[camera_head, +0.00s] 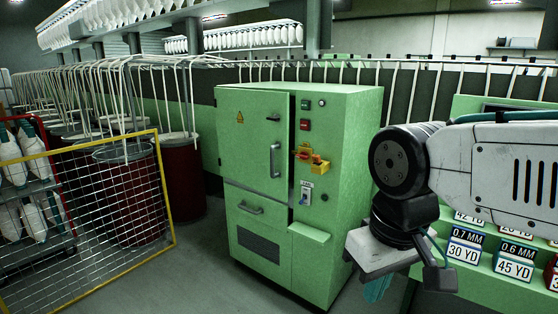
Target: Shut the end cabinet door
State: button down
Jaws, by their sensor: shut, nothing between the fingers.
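The green end cabinet (318,150) stands in the middle of the view. Its upper door (252,140) has a yellow warning triangle and an upright bar handle (275,160) near its right edge. A dark gap runs down that right edge, so the door looks slightly ajar. My gripper (378,290) is at the lower right, in front and to the right of the cabinet, apart from the door. It is shut and empty, pointing down, its fingers partly hidden under its pale body.
A yellow-framed mesh barrier (170,210) and dark red drums (181,180) stand left. Labelled bins (465,250) are at right. Floor is clear before the cabinet.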

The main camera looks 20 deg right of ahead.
aim_at(253, 149)
jog(key=u, duration=0.55)
jog(key=i, duration=1.5)
jog(key=z, duration=0.75)
